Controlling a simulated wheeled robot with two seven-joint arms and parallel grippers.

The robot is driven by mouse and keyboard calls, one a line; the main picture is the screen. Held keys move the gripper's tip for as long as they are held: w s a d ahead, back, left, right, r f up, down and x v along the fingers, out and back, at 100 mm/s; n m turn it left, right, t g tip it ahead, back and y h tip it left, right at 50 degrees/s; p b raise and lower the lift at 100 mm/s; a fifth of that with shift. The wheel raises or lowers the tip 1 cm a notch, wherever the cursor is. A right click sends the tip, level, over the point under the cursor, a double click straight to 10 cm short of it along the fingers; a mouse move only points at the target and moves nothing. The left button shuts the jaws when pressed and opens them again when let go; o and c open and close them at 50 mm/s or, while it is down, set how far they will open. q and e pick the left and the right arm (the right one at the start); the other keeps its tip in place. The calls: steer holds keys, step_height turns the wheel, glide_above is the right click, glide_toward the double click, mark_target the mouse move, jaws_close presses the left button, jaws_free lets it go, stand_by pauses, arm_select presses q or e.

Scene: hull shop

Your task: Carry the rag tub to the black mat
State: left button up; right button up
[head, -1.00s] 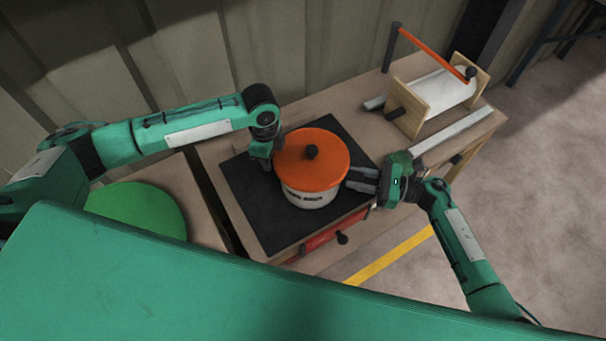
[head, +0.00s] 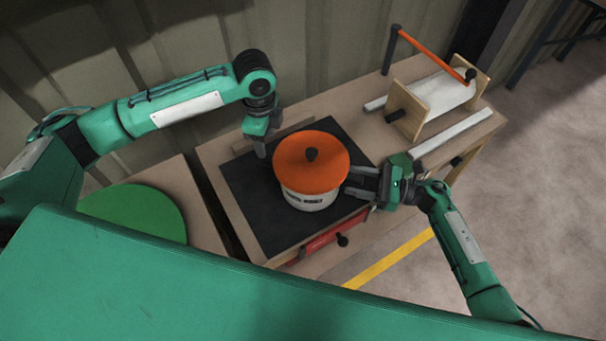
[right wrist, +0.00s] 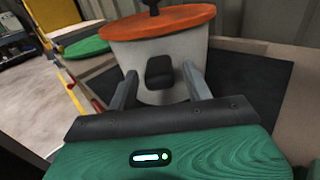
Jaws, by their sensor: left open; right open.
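The rag tub is a white tub (head: 308,198) with an orange lid (head: 312,162) and a dark knob. It stands upright on the black mat (head: 250,200). My left gripper (head: 262,150) is open, up and left of the tub, with a gap between them. My right gripper (head: 358,184) is open at the tub's right side. In the right wrist view, its two fingers (right wrist: 162,90) stand either side of a dark handle (right wrist: 160,71) on the tub's white wall, without closing on it. The tub's far-side handle is hidden.
A round green mat (head: 135,212) lies on the bench at left. A roll holder with wooden ends (head: 440,95) and an orange bar stands at the back right, near pale metal strips (head: 450,138). A red drawer (head: 335,232) with a dark knob sits below the mat's front edge.

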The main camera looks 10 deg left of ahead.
steer(key=shift+d, duration=0.4)
arm_select(q)
step_height(320, 180, up, 3)
steer(key=shift+f, duration=0.1)
arm_select(e)
steer(key=d, duration=1.1)
steer(key=shift+d, duration=0.15)
